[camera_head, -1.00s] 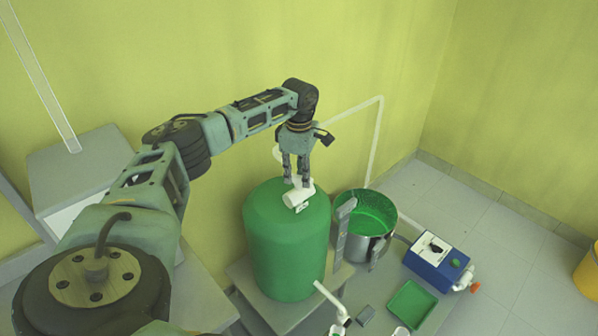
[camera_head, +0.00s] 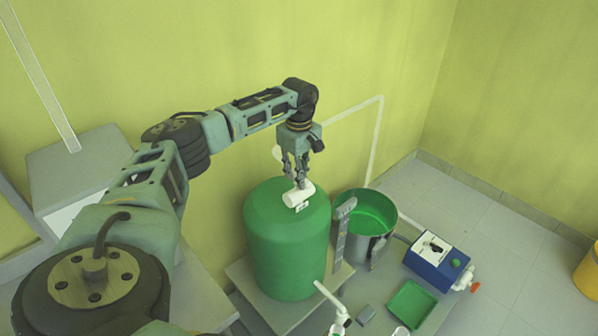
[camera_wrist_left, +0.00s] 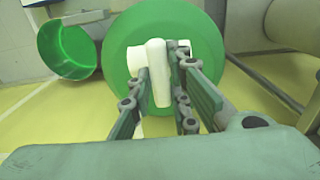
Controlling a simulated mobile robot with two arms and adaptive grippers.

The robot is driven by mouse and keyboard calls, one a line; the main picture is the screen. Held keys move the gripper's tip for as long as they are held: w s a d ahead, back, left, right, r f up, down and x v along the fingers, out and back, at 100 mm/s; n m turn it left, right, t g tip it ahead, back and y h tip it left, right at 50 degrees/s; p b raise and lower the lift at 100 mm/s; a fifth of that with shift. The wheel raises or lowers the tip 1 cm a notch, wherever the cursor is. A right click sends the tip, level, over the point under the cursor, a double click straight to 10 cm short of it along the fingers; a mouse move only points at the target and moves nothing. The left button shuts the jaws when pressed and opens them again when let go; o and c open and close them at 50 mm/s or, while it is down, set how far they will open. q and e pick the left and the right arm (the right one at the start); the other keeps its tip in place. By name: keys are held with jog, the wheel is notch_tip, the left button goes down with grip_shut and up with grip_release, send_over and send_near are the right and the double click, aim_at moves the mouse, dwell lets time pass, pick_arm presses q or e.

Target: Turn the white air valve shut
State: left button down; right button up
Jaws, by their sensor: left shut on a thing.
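The white air valve (camera_head: 297,196) sits on top of the green tank (camera_head: 286,245). In the left wrist view, its white handle (camera_wrist_left: 158,72) lies between the two fingers, with the white valve body (camera_wrist_left: 136,57) behind it and the tank (camera_wrist_left: 115,85) beyond. My left gripper (camera_head: 299,184) points down from above the tank and is shut on the valve handle. The fingers hide part of the valve in the head view. My right gripper is not in view.
A steel pot with green inside (camera_head: 365,218) stands right of the tank. A blue box (camera_head: 437,261) and a green tray (camera_head: 411,304) lie further right. A white pipe (camera_head: 376,140) runs along the yellow wall behind. A yellow bucket (camera_head: 588,272) is at the far right.

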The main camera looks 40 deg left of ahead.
pick_arm(q)
jog(key=shift+w+r, duration=0.1)
jog(key=c, duration=1.6)
grip_release()
jog(key=shift+c, duration=0.2)
notch_tip(320, 180, up, 12)
